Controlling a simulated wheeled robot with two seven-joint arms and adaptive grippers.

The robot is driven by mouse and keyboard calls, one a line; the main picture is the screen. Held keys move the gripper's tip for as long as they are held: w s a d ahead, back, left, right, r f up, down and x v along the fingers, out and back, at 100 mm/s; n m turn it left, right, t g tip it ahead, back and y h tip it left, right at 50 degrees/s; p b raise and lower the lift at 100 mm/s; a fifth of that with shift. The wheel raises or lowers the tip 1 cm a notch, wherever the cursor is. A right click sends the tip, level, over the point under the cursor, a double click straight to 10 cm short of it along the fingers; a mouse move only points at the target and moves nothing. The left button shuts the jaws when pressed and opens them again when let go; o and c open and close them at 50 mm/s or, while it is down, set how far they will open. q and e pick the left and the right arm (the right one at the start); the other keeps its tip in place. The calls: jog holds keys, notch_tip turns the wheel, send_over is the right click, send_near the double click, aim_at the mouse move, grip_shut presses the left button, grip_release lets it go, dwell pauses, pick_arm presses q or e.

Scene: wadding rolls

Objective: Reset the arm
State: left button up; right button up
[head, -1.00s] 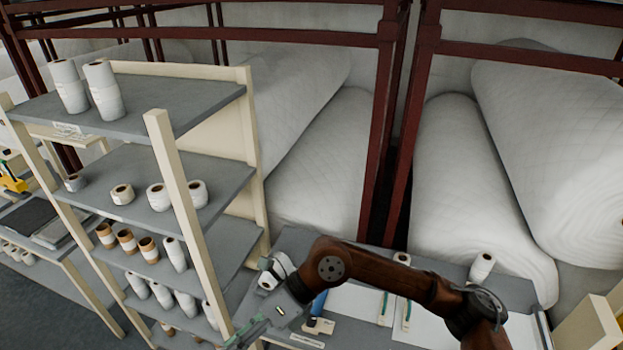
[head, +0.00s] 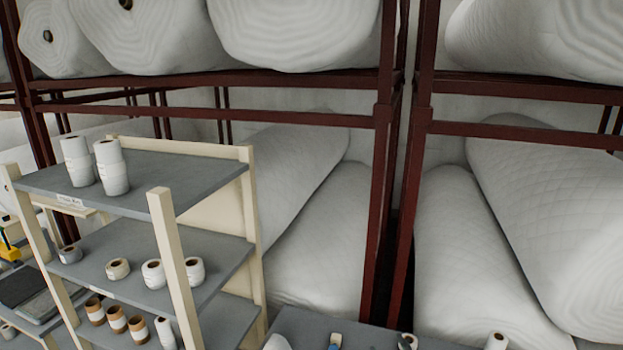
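Neither of my arms nor their grippers shows in the head view now. The view takes in a shelf unit (head: 160,204) with cream posts and grey boards on the left. White rolls (head: 112,168) stand on its top board. Smaller rolls (head: 153,273) stand on the board below, and brown-and-white spools (head: 115,319) stand lower down. I cannot tell where the arms are.
A dark red rack (head: 379,200) fills the back, with large white wadding rolls (head: 300,35) above and more wadding rolls (head: 465,260) below. A grey table (head: 300,322) with a small white roll (head: 496,341) lies at the bottom edge.

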jog(key=s+d+f+m+g+h, duration=0.2)
jog(key=s+d+f+m+g, duration=0.15)
jog(key=s+d+f, duration=0.45)
jog(key=s+d+f+m+g+h, duration=0.2)
jog(key=s+d+f+g, duration=0.15)
jog(key=f, duration=0.85)
jog(key=s+d+f+m+g, duration=0.15)
jog(key=s+f+g, duration=0.35)
jog(key=s, duration=0.6)
jog(key=s+d+f+g, duration=0.3)
jog(key=s+f, duration=0.4)
jog(key=s, duration=0.4)
notch_tip(320, 180, down, 40)
jog(key=a+y+b, duration=0.1)
jog(key=a+b, duration=0.1)
jog(key=b, duration=0.9)
jog(key=s+f+g+b, duration=0.1)
jog(key=s+f+b, duration=0.4)
jog(key=s+f, duration=0.6)
jog(key=s+f+g+b, duration=0.1)
jog(key=s+f+b, duration=0.5)
jog(key=s+f, duration=0.5)
notch_tip(320, 180, down, 8)
jog(key=shift+s+f+n+g, duration=0.1)
jog(key=shift+s+n+g, duration=0.05)
jog(key=shift+n+g, duration=0.2)
